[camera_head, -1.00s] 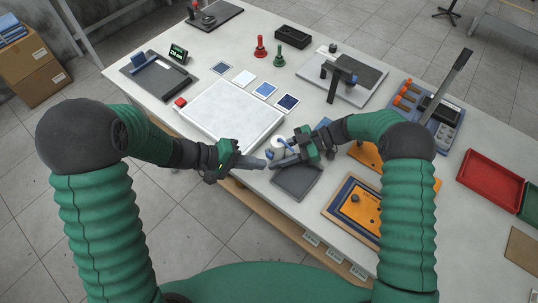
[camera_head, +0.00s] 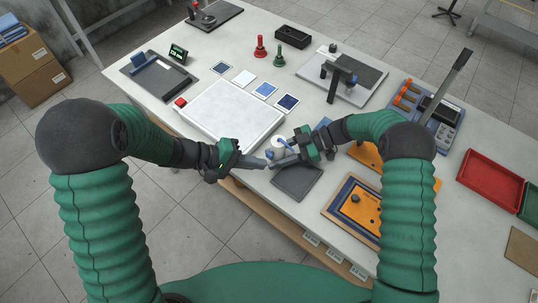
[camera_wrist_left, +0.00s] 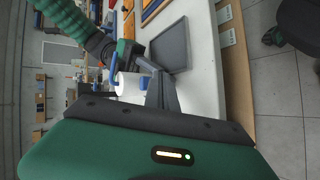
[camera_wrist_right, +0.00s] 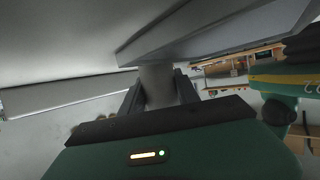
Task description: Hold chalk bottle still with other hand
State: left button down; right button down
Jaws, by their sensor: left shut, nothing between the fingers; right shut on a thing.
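The chalk bottle, a small white and blue thing (camera_head: 281,142), is partly hidden between my two grippers near the table's front edge. In the left wrist view it is a white cylinder (camera_wrist_left: 130,86) beside blue parts. My right gripper (camera_head: 278,160) is shut on it; the right wrist view shows a pale cylinder (camera_wrist_right: 158,84) between the fingers. My left gripper (camera_head: 260,163) is shut and empty, its fingertips close to the bottle and the right fingers. I cannot tell whether the left fingers touch the bottle.
A white slab (camera_head: 228,112) lies behind the grippers. A dark grey pad (camera_head: 297,182) lies just in front of them, near the table edge. An orange board (camera_head: 355,208) is at the right. Red and green stamps (camera_head: 260,48) stand farther back.

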pick_arm(q)
jog(key=shift+w+d, duration=0.25)
jog(key=shift+w+d, duration=0.25)
jog(key=shift+w, duration=0.05)
dwell(0.7)
jog(key=shift+s+a, duration=0.55)
jog(key=shift+s, duration=0.1)
jog(key=s+a, duration=0.3)
jog(key=shift+s+a, duration=0.15)
jog(key=shift+s, duration=0.25)
dwell(0.7)
pick_arm(e)
jog(key=c, duration=0.8)
grip_release()
